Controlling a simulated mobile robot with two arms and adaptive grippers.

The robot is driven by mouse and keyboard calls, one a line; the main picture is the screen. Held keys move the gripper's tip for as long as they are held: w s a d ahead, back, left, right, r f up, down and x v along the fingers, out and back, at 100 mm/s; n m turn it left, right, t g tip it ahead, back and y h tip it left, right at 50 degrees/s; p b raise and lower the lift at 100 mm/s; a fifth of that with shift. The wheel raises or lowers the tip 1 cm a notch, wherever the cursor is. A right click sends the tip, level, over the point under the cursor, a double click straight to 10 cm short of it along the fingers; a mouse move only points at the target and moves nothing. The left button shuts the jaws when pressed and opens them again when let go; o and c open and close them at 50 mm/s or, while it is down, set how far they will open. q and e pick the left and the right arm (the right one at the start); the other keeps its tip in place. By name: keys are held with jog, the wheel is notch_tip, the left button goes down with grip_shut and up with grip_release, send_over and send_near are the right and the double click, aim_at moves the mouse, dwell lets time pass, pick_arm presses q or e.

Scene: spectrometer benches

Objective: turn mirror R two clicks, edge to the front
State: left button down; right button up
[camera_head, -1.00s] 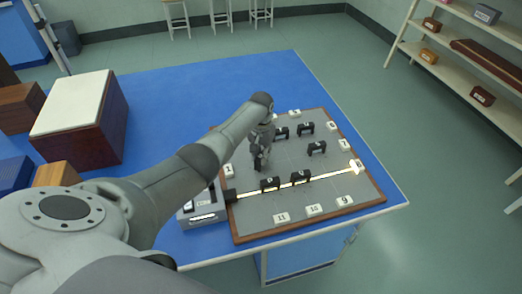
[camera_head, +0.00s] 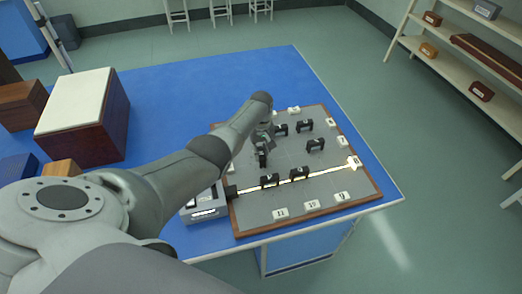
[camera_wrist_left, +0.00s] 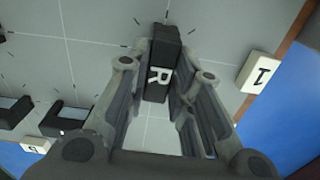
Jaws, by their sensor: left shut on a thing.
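Mirror R (camera_wrist_left: 163,65) is a black upright block with a white R on its top, seen in the left wrist view. My left gripper (camera_wrist_left: 165,82) is shut on it, one finger on each long side. Mirror R is hard to tell from the dark fingers there. My right gripper is not in view.
A lit beam runs from the grey source box (camera_head: 205,207) across the board to a bright white block (camera_head: 354,162). Two black mirrors (camera_head: 270,180) (camera_head: 299,173) stand along it. Several other mirrors (camera_head: 315,145) stand behind. Numbered white blocks (camera_head: 312,205) line the edges.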

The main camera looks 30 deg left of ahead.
aim_at(261, 152)
pick_arm(q)
jog(key=shift+w+r+n, duration=0.1)
jog(key=shift+n, duration=0.2)
jog(key=c, duration=1.3)
grip_release()
notch_tip(261, 152, up, 12)
jog(key=shift+f, duration=0.1)
